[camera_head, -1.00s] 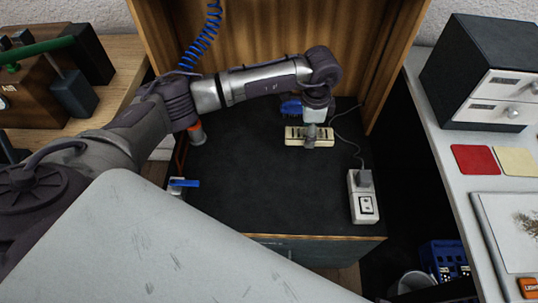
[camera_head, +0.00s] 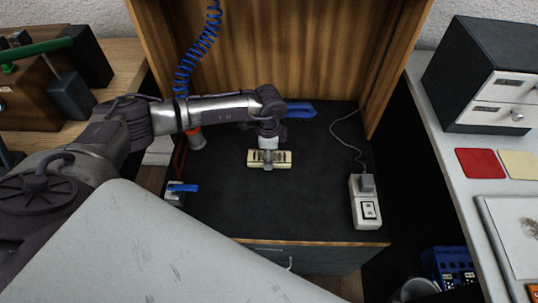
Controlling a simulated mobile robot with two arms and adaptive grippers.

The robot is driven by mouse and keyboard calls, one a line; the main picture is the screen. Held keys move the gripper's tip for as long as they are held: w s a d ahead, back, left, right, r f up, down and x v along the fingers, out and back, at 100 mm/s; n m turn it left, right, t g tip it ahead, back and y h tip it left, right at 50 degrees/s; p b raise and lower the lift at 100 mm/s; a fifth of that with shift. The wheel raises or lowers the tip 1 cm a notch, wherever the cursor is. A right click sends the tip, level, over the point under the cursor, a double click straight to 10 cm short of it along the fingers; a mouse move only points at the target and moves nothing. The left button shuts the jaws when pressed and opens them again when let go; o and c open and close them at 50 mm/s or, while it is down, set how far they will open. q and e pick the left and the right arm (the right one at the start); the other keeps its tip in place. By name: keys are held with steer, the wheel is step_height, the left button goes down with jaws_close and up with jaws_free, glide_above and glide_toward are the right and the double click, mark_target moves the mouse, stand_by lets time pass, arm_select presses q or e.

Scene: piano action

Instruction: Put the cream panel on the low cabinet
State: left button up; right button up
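The cream panel (camera_head: 284,159) is a small pale slab with dark slots, seen in the head view. My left gripper (camera_head: 268,163) comes down from above and is shut on the panel's middle, partly covering it. The panel is level and over the black top of the low cabinet (camera_head: 290,205), towards its middle. I cannot tell whether it touches the top. My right gripper is not in view.
A white socket block (camera_head: 364,212) with a grey cord stands at the cabinet's right edge. A blue object (camera_head: 300,111) lies behind my gripper. A blue-handled item (camera_head: 180,190) and an orange-collared item (camera_head: 196,138) are at the left. The cabinet's front middle is clear.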

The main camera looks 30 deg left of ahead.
arm_select(q)
steer(key=o, duration=1.3)
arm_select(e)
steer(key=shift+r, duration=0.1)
arm_select(q)
steer(key=shift+r, duration=0.4)
step_height(320, 180, up, 12)
steer(key=shift+f+p, duration=0.25)
steer(key=shift+p, duration=0.8)
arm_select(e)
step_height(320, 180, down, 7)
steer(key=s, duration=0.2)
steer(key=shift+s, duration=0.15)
arm_select(q)
steer(key=shift+d+f, duration=0.1)
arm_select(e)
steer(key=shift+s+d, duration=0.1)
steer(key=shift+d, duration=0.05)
